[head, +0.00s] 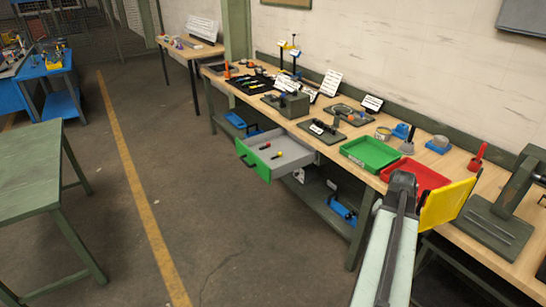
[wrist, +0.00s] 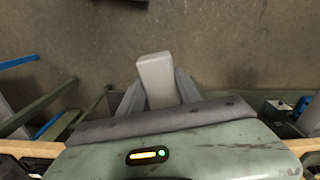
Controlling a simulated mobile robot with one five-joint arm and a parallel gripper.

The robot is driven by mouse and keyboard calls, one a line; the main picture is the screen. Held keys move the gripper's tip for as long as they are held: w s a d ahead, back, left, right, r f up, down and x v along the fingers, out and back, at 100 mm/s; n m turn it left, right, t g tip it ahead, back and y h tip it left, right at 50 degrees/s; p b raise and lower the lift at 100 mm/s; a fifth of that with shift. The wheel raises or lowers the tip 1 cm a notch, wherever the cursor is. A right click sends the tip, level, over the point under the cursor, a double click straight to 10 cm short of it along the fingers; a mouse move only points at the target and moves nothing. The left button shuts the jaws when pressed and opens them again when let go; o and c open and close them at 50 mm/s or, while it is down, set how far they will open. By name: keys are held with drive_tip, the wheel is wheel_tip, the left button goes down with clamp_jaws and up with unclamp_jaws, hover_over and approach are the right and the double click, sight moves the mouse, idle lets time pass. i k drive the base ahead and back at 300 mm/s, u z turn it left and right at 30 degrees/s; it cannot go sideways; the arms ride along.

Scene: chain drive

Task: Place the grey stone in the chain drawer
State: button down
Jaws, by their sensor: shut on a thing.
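The grey stone (wrist: 155,72) is a smooth, pale grey block in the wrist view. My gripper (wrist: 159,90) is shut on it, with one dark grey finger on each side, and its far end sticks out past the fingers over bare floor. In the head view my gripper (head: 403,187) is at the lower right, in front of the bench; I cannot make out the stone there. An open grey drawer (head: 291,153) with a green front juts from under the bench, left of and beyond my gripper. A few small items with red and yellow parts lie in it.
The long wooden workbench (head: 372,183) carries a green tray (head: 370,153), a red tray (head: 415,174), a yellow panel (head: 448,204) close beside my arm, and several tools. A green table (head: 35,175) stands at the left. The floor between is clear.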

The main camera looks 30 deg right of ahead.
sight(288, 157)
drive_tip(key=i, duration=2.6)
drive_tip(key=z, duration=0.25)
drive_tip(key=i, duration=1)
drive_tip(key=z, duration=0.1)
